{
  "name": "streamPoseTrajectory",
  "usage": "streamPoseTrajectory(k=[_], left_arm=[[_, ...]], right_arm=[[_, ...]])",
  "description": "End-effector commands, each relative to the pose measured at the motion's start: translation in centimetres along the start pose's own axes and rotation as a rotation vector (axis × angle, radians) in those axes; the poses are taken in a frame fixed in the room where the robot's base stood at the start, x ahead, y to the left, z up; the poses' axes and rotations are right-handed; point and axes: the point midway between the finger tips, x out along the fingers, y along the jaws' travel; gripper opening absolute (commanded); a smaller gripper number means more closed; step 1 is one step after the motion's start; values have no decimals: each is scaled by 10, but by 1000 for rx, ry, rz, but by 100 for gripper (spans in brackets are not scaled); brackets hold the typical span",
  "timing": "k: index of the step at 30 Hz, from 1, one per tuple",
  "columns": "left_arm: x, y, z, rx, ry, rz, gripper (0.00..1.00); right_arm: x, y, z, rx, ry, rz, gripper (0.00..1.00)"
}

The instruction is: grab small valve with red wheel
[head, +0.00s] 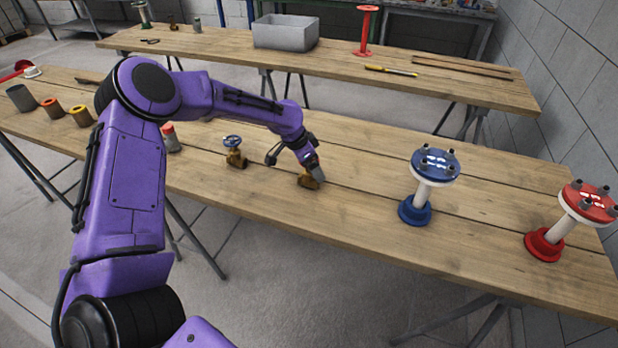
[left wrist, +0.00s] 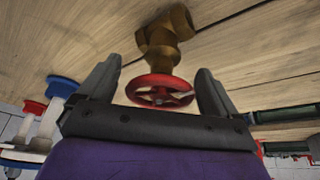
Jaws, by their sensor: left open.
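The small valve has a brass body and a red wheel (left wrist: 160,90) in the left wrist view. Its brass body (left wrist: 168,35) rests on the wooden table. In the head view only the brass body (head: 309,182) shows, and my gripper hides the wheel. My left gripper (head: 316,170) is right at the valve, above its body. In the left wrist view my left gripper (left wrist: 158,85) is open, with one finger on each side of the red wheel. Gaps show between the fingers and the wheel. My right gripper is not in view.
A similar brass valve with a blue wheel (head: 234,150) stands left of my gripper. A blue flanged pipe piece (head: 430,187) and a red one (head: 570,222) stand to the right. A second table (head: 350,72) is behind. The table between gripper and blue piece is clear.

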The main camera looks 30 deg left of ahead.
Motion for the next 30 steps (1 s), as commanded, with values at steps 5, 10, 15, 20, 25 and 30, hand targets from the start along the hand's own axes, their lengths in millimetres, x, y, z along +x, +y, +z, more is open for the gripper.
streamPoseTrajectory(k=[5,10,15,20,25,30], left_arm=[[0,0,0,0,0,0,60],[0,0,0,0,0,0,5],[-1,0,-1,0,2,-1,0],[-3,0,-2,1,3,-2,0],[-20,-1,-10,2,7,-4,0],[-68,12,-6,3,9,-4,0]], right_arm=[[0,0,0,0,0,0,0],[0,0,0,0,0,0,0],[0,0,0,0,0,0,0],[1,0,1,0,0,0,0],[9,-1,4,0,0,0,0],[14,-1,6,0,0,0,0]])
